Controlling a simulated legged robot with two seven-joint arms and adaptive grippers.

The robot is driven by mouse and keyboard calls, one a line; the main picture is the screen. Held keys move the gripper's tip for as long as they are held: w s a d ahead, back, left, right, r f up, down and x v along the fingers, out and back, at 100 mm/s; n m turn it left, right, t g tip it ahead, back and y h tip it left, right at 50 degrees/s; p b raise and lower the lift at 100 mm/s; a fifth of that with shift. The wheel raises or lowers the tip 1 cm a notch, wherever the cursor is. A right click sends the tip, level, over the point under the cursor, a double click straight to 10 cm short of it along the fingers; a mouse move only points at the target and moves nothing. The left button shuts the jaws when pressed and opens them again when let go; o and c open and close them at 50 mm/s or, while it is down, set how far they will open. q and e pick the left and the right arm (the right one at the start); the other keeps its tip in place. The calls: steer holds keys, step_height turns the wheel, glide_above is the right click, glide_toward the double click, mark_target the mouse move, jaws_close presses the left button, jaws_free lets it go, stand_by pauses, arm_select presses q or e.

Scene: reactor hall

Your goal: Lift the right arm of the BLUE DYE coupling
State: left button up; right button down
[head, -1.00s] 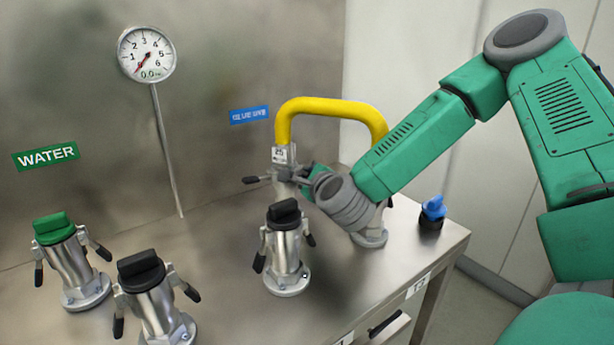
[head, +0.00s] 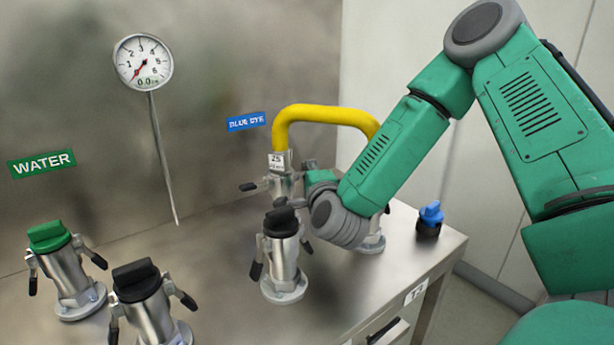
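The BLUE DYE coupling (head: 282,182) is the metal fitting under the left end of the yellow hose (head: 322,113), below the blue BLUE DYE label (head: 246,121). Its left arm (head: 249,187) sticks out sideways, about level. On its right side a small grey part shows at the height of the collar; I cannot tell whether it is the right arm or part of my gripper. My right gripper (head: 294,202) is just right of and in front of the coupling's lower part. My own wrist hides much of it, so its opening is unclear. My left gripper is out of view.
A black-capped coupling (head: 282,255) stands close in front of my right gripper. A green-capped coupling (head: 63,270) and another black-capped one (head: 148,300) stand at left. A blue-topped plug (head: 430,218) sits near the right table edge. A gauge (head: 143,62) is on the back wall.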

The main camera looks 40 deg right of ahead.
steer(key=shift+a+r+n+t, duration=0.1)
steer(key=shift+r+n+t, duration=0.2)
steer(key=shift+n, duration=0.6)
steer(key=c, duration=2)
jaws_free()
steer(key=shift+c, duration=0.2)
steer(key=shift+o, duration=0.5)
steer(key=shift+a, duration=0.15)
